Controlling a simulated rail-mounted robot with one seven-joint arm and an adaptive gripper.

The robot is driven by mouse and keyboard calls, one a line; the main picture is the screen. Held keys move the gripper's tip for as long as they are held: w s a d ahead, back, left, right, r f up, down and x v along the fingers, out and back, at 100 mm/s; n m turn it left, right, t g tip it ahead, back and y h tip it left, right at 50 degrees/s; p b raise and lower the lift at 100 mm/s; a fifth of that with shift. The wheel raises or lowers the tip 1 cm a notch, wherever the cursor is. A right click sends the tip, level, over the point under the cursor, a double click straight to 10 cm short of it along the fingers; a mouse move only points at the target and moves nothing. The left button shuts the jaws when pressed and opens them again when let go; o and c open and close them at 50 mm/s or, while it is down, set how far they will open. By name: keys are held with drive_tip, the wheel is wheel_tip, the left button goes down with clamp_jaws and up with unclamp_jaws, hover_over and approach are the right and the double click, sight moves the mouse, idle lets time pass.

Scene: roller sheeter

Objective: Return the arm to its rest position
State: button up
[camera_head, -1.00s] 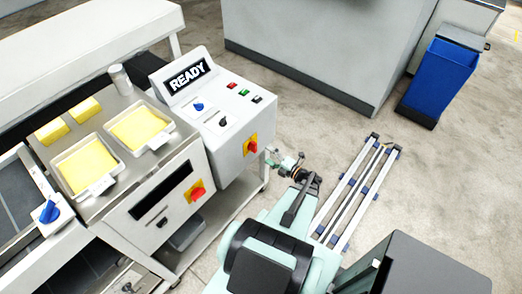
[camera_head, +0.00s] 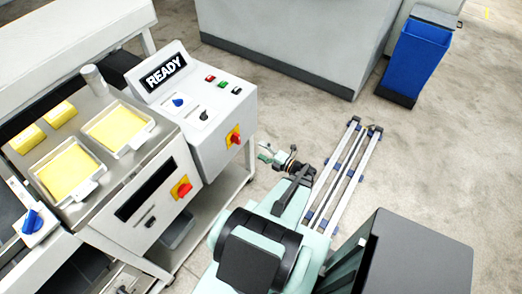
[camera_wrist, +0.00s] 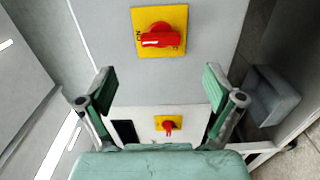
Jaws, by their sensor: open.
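My gripper (camera_wrist: 160,85) is open and empty in the wrist view, its two green-padded fingers spread wide. In that view it faces the front of the machine, with a red rotary switch on a yellow plate (camera_wrist: 160,32) above and between the fingertips and a smaller red switch (camera_wrist: 168,125) lower down. In the head view my gripper (camera_head: 265,153) is small, beside the right side of the control box (camera_head: 222,140), near its red switch (camera_head: 235,136). I cannot tell the exact gap. My arm reaches up from the bottom centre.
The control box display (camera_head: 166,72) reads READY. Two trays of yellow dough (camera_head: 118,128) (camera_head: 68,172) lie on the machine top. A blue bin (camera_head: 415,62) stands at the back right by a grey counter (camera_head: 285,40). Floor to the right is open beyond my rails.

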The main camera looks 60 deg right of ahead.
drive_tip(key=a+f+n+g+y, duration=0.4)
drive_tip(key=a+f+n+g, duration=0.2)
drive_tip(key=a+n, duration=0.65)
drive_tip(key=a+f+n+g+y, duration=0.6)
drive_tip(key=a+n, duration=0.4)
drive_tip(key=n, duration=0.6)
drive_tip(key=s+a+f+n+g+h, duration=0.1)
drive_tip(key=s+a+n+g+h, duration=0.1)
drive_tip(key=a+n+g, duration=0.2)
drive_tip(key=s+a+f+n+g+h+b, duration=0.1)
drive_tip(key=s+a+n+g+h, duration=0.2)
drive_tip(key=a+n, duration=0.8)
drive_tip(key=s+a+f+n+g+h+b, duration=0.1)
drive_tip(key=s+a+f+n+g+h, duration=0.1)
drive_tip(key=a+n+g, duration=0.3)
drive_tip(key=shift+s+a+n+g+h, duration=0.2)
drive_tip(key=shift+a+n+g+h, duration=0.35)
drive_tip(key=shift+a+n, duration=1.85)
